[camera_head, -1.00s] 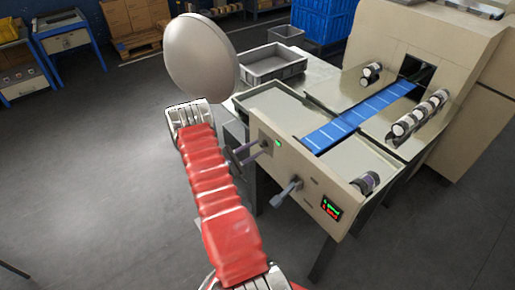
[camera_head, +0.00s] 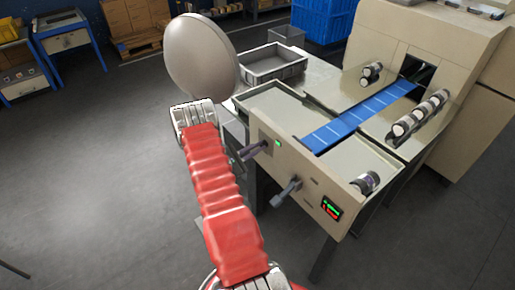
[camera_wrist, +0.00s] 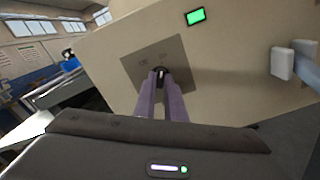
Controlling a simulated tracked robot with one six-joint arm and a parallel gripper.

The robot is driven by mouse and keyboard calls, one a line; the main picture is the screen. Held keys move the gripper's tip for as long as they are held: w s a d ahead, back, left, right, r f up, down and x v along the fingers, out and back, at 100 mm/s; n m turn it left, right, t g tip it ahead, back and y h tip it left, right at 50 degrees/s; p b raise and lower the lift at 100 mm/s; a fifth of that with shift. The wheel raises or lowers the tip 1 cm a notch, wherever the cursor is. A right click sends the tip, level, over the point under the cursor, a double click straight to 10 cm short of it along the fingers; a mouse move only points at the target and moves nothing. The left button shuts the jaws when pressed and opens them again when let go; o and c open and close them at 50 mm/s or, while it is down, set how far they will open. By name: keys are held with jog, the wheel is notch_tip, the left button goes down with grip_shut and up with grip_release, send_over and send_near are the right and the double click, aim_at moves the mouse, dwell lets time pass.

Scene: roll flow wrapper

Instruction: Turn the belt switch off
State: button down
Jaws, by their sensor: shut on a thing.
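The belt switch (camera_wrist: 161,71) is a small dark knob with a light mark, on a grey labelled plate (camera_wrist: 179,58) on the beige front panel. The plate looks tilted in the wrist view; its lettering is too small to read surely. My gripper (camera_wrist: 161,82) is shut on the switch, one purple-grey finger on either side. In the head view my gripper (camera_head: 262,146) meets the panel (camera_head: 300,172) at its left part, and the switch is hidden there by the fingers.
A grey lever handle (camera_head: 286,193) sticks out of the panel to the right; it also shows in the wrist view (camera_wrist: 290,62). The blue belt (camera_head: 355,116) runs behind. Open floor lies to the left.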

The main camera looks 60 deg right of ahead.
jog(key=shift+n, duration=0.4)
jog(key=n, duration=1.1)
jog(key=shift+s+a+f, duration=0.1)
dwell(0.5)
jog(key=c, duration=1.8)
grip_release()
